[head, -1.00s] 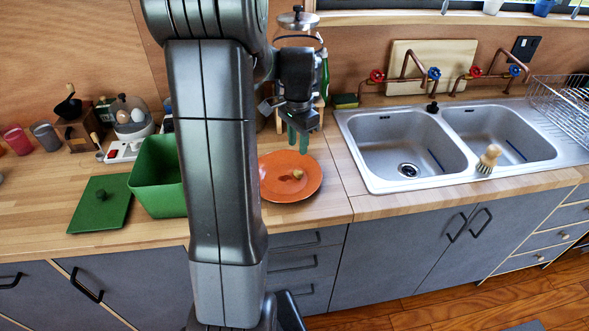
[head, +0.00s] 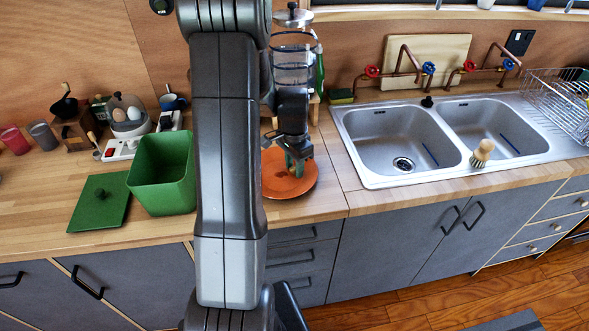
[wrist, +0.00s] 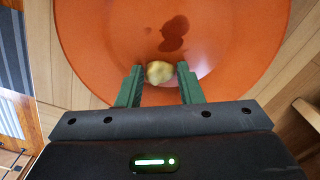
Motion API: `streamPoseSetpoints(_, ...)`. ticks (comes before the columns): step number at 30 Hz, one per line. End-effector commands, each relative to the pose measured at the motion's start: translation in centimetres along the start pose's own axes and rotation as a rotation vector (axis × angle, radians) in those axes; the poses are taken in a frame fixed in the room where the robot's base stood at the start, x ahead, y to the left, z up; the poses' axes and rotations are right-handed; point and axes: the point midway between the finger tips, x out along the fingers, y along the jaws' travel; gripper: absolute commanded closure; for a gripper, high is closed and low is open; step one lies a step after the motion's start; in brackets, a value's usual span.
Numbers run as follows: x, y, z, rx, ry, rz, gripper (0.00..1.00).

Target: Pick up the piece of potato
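The piece of potato (wrist: 159,72) is small and pale yellow. In the wrist view it lies on the orange plate (wrist: 255,45), between the tips of my two green fingers. My gripper (wrist: 160,84) is open, with a visible gap between the potato and each finger. In the head view my gripper (head: 295,165) is low over the orange plate (head: 280,187), and its fingers hide the potato there. Dark wet-looking spots mark the plate beyond the potato.
A green open bin (head: 165,185) and its green lid (head: 98,203) are on the counter left of my arm. A double steel sink (head: 400,140) is to the right, with a brush (head: 482,152) on its front edge. A glass jar (head: 292,60) stands behind my gripper.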

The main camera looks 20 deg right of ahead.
Motion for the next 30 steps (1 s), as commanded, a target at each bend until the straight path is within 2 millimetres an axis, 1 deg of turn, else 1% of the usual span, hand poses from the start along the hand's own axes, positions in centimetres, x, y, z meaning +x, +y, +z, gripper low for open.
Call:
streamPoseSetpoints(2,0.0,0.0,0.0,0.0,0.0,0.0,0.67)
streamPoseSetpoints(3,0.0,0.0,0.0,0.0,0.0,0.0,0.71)
streamPoseSetpoints(5,0.0,0.0,0.0,0.0,0.0,0.0,0.83)
streamPoseSetpoints(6,0.0,0.0,0.0,0.0,0.0,0.0,0.9)
streamPoseSetpoints(7,0.0,0.0,0.0,0.0,0.0,0.0,0.93)
streamPoseSetpoints(17,-0.1,0.0,0.0,0.0,0.0,0.0,0.94)
streamPoseSetpoints(20,-0.4,0.0,0.0,0.0,0.0,-0.001,0.94)
streamPoseSetpoints(23,-1.4,-0.1,-0.1,0.0,0.003,-0.003,0.94)
streamPoseSetpoints(25,-2.5,-0.1,0.0,0.0,0.003,-0.004,0.95)
streamPoseSetpoints(30,-5.8,-0.1,-0.1,0.0,0.004,-0.004,0.95)
